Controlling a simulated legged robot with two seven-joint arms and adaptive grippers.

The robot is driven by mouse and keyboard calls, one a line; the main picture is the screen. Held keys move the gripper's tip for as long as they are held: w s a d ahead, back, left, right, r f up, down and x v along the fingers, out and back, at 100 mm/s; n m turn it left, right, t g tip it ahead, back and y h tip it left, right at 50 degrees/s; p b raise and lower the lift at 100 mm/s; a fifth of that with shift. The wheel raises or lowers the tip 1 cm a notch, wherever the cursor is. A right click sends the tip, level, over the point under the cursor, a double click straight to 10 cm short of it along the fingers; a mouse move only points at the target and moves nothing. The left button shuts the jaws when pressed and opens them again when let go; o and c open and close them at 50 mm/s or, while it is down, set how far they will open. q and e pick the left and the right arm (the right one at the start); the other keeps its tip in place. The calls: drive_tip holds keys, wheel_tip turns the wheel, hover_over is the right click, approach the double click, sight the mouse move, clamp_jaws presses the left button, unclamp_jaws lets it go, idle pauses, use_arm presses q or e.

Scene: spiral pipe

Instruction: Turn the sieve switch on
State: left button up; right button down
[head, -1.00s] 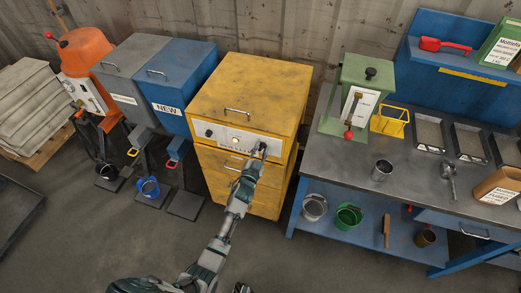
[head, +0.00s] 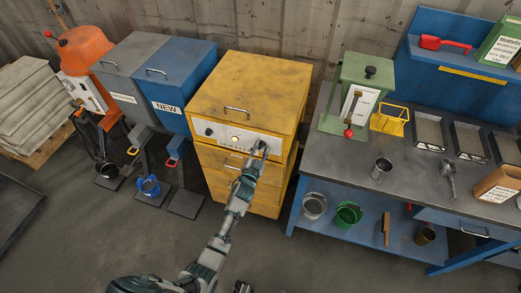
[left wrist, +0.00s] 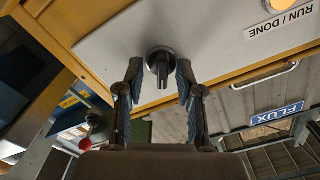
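The yellow cabinet (head: 246,90) has a pale control panel (head: 225,134) on its upper front. A dark knob (head: 209,132) sits at the panel's left, and a round lamp (head: 236,139) near its middle. My left gripper (head: 262,146) is at the panel's right end and hides most of the switch there. In the left wrist view this black rotary switch (left wrist: 161,65) stands between the fingertips of my left gripper (left wrist: 158,80). The gripper is open, with a gap on each side of the switch. My right gripper may be the small dark part (head: 242,287) at the bottom edge.
A blue workbench (head: 330,135) with a green device (head: 362,90) stands right of the cabinet. Blue (head: 185,70) and grey (head: 130,65) bins stand to its left. A "RUN / DONE" label (left wrist: 280,21) and a lamp (left wrist: 292,68) are near the switch.

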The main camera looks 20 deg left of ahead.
use_arm(q)
drive_tip(key=s, duration=1.2)
drive_tip(key=shift+a, duration=0.2)
drive_tip(key=shift+f, duration=0.1)
drive_tip(key=s+a+f+n+g, duration=0.1)
drive_tip(key=s+f+g, duration=0.45)
drive_tip(key=f, duration=0.75)
drive_tip(key=s+a+f+n+g, duration=0.1)
drive_tip(key=s+f+n+g, duration=0.15)
drive_tip(key=s+f, duration=0.8)
drive_tip(key=s+f+g, duration=0.8)
drive_tip(key=s+f, duration=1)
drive_tip(key=s, duration=0.3)
drive_tip(key=shift+s+a+n, duration=0.3)
drive_tip(key=shift+s+n, duration=0.05)
drive_tip(key=shift+n, duration=0.1)
